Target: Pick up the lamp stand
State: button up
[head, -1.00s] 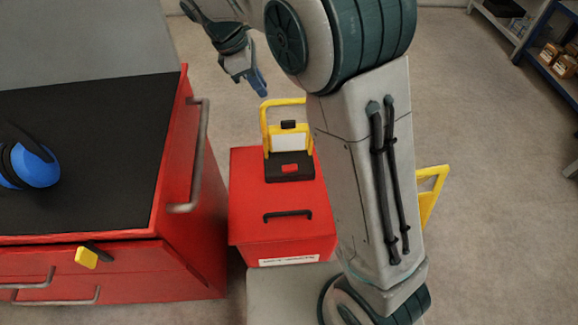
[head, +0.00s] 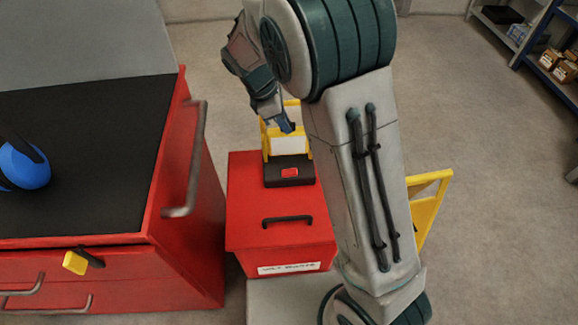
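The lamp stand (head: 289,172), a yellow frame on a black base with a red patch, stands upright on a red lidded box to the right of the red cabinet. In the head view my gripper (head: 286,127) hangs down in front of the top of its yellow frame, covering part of it. I cannot tell whether it touches the frame. The fingers are small and partly hidden, so their opening is unclear.
The red box (head: 250,235) has a black handle and a white label. The red cabinet (head: 190,245) with a black top carries blue ear defenders (head: 25,165). A yellow frame (head: 428,205) stands right of my arm. Shelves (head: 545,60) are at the far right.

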jog(key=shift+f, duration=0.1)
grip_shut()
dwell(1.4)
